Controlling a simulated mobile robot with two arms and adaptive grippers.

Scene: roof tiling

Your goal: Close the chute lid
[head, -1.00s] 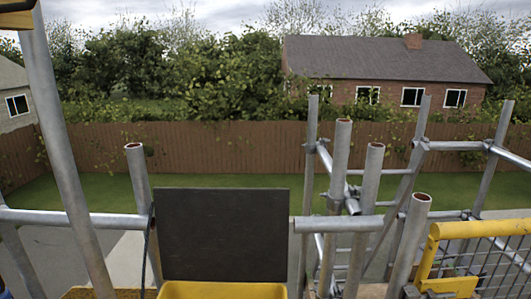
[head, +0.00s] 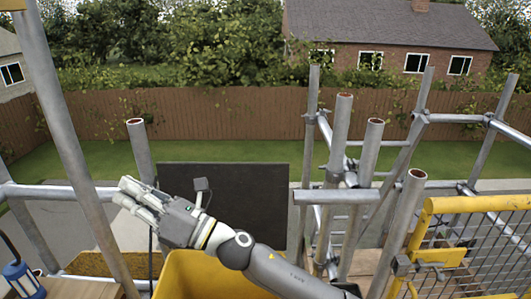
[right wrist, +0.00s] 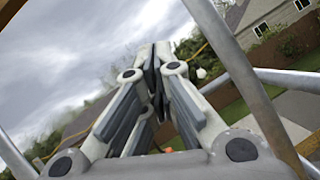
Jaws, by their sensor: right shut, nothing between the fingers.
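The chute lid (head: 262,190) is a dark flat panel. It stands upright at the back of the yellow chute (head: 215,274), whose top is open in the head view. My right arm reaches across in front of the lid from the lower right. My right gripper (head: 124,192) is at the lid's left edge in the picture, with its fingers pointing left past it. It is shut and empty; the closed fingers also show in the right wrist view (right wrist: 155,60). I cannot tell whether it touches the lid. My left gripper is not in view.
Scaffold tubes stand at the left (head: 75,150) and right (head: 335,150). A yellow mesh gate (head: 470,205) is at the right. A blue lantern-like object (head: 22,278) stands on a wooden surface at the lower left. Fence and lawn lie beyond.

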